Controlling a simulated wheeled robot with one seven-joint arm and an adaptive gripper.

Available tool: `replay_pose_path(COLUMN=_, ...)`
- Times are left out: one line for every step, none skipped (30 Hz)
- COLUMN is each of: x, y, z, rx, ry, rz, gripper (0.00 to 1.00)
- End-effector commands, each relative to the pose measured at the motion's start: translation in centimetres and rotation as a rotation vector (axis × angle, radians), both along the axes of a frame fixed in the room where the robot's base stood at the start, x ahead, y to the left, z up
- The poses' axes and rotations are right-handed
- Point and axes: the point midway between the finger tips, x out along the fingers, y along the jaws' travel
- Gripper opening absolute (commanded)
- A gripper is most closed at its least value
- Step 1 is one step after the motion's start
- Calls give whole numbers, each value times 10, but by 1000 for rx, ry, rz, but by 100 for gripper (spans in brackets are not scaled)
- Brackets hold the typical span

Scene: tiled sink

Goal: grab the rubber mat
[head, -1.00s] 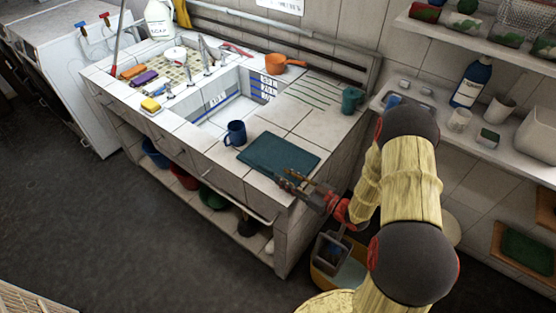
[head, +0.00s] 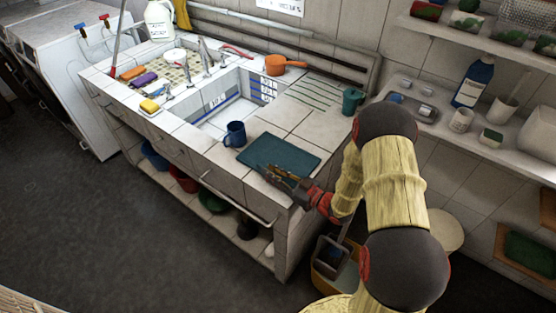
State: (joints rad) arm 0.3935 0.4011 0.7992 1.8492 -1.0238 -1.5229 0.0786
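The rubber mat, a flat dark teal rectangle (head: 277,151), lies on the tiled counter at its front right corner. My gripper (head: 267,173) reaches in from the right, low over the counter's front edge. Its fingertips are at the mat's near edge and overlap it in the picture. I cannot tell whether they touch the mat or whether the mat's edge lies between them. The fingers are small and dark here, and their gap is not clear. The mat looks flat on the counter.
A blue mug (head: 235,134) stands just left of the mat. The sink basin (head: 222,110) is behind the mug. A teal cup (head: 352,100) and an orange pan (head: 277,65) are farther back. A towel bar (head: 240,205) runs along the counter's front.

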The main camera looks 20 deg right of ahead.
Motion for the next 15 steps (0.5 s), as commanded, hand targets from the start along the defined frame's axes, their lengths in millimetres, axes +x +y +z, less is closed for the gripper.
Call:
replay_pose_path(x=0, y=0, z=0, rx=0, ry=0, rz=0, gripper=15)
replay_pose_path(x=0, y=0, z=0, rx=0, ry=0, rz=0, gripper=13)
replay_pose_path(x=0, y=0, z=0, rx=0, ry=0, rz=0, gripper=11)
replay_pose_path(x=0, y=0, z=0, rx=0, ry=0, rz=-1, gripper=9)
replay_pose_path(x=0, y=0, z=0, rx=0, ry=0, rz=-1, gripper=8)
replay_pose_path(x=0, y=0, z=0, rx=0, ry=0, rz=-1, gripper=5)
replay_pose_path(x=0, y=0, z=0, rx=0, ry=0, rz=-1, gripper=4)
replay_pose_path(x=0, y=-1, z=0, rx=0, ry=0, rz=-1, gripper=2)
replay_pose_path(x=0, y=-1, z=0, rx=0, ry=0, rz=-1, gripper=0)
replay_pose_path(x=0, y=-1, z=0, rx=0, ry=0, rz=-1, gripper=0)
replay_pose_path(x=0, y=-1, z=0, rx=-1, ry=-1, rz=-1, gripper=0)
replay_pose_path(x=0, y=-1, z=0, rx=-1, ry=-1, rz=-1, gripper=0)
replay_pose_path(x=0, y=-1, z=0, rx=-1, ry=-1, rz=-1, gripper=0)
replay_pose_path(x=0, y=-1, z=0, rx=-1, ry=-1, rz=-1, gripper=0)
replay_pose_path(x=0, y=-1, z=0, rx=-1, ry=-1, rz=-1, gripper=0)
